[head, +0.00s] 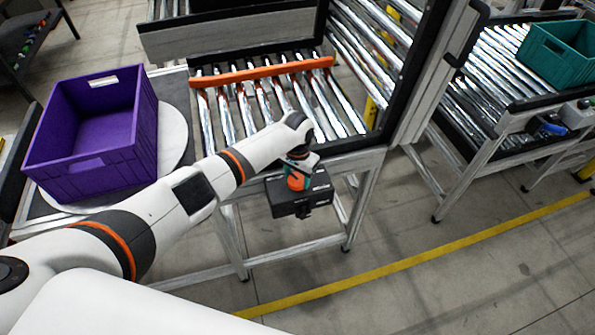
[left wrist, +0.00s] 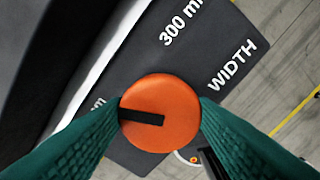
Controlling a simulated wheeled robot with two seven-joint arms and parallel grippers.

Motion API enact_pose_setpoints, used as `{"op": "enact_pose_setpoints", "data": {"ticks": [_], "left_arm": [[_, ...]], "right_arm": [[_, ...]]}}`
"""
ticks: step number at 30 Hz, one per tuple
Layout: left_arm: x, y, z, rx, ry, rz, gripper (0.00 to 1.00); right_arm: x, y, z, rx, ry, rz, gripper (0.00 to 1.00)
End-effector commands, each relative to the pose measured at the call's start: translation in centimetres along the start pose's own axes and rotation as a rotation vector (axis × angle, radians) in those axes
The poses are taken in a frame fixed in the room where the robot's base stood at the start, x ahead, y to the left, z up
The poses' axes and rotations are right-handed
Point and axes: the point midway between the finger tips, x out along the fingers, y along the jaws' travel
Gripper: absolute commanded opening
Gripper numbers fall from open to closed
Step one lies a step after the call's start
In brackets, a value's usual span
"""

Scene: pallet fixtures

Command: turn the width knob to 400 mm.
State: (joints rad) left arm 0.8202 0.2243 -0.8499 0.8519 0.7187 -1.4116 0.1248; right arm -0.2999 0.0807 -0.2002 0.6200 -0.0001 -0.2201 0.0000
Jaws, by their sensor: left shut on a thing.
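The width knob (left wrist: 175,95) is a round orange dial with a black pointer bar. In the left wrist view the bar points left, toward a label ending in "m" that the left finger partly hides. The knob sits on a black box (head: 314,198) at the front of the roller conveyor, marked "WIDTH" and "300 mm". My left gripper (left wrist: 160,113) has a green ribbed finger on each side of the knob and is shut on it. In the head view the gripper (head: 298,176) reaches down onto the box. My right gripper is not in view.
An orange guide rail (head: 262,72) lies across the rollers behind the box. A purple crate (head: 85,168) stands on a round white plate (head: 174,135) at left. A teal crate (head: 560,54) sits on another conveyor at right. The floor in front is clear.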

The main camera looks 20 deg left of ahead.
Motion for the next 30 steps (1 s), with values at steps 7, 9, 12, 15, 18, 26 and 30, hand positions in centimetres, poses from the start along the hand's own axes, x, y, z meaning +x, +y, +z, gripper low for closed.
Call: {"op": "enact_pose_setpoints", "data": {"ticks": [7, 9, 12, 15, 18, 26, 30], "left_arm": [[-0.3, 0.1, 0.1, -0.147, -0.003, 0.000, 0.29], [-0.2, 0.1, 0.1, -0.173, -0.003, 0.000, 0.29], [-0.2, 0.1, 0.1, -0.203, -0.004, 0.001, 0.29], [-0.2, 0.1, 0.1, -0.222, -0.004, 0.001, 0.29], [-0.2, 0.1, 0.2, -0.232, -0.005, 0.001, 0.29], [-0.2, 0.1, 0.2, -0.237, -0.006, 0.001, 0.29], [-0.2, 0.1, 0.2, -0.237, -0.006, 0.000, 0.53]], "right_arm": [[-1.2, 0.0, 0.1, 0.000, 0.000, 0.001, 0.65], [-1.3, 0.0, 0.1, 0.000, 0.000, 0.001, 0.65], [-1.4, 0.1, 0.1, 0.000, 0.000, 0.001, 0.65], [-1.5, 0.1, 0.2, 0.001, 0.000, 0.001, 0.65], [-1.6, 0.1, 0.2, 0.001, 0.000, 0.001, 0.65], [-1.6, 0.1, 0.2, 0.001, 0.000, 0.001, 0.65], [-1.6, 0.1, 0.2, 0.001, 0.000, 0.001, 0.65]]}}
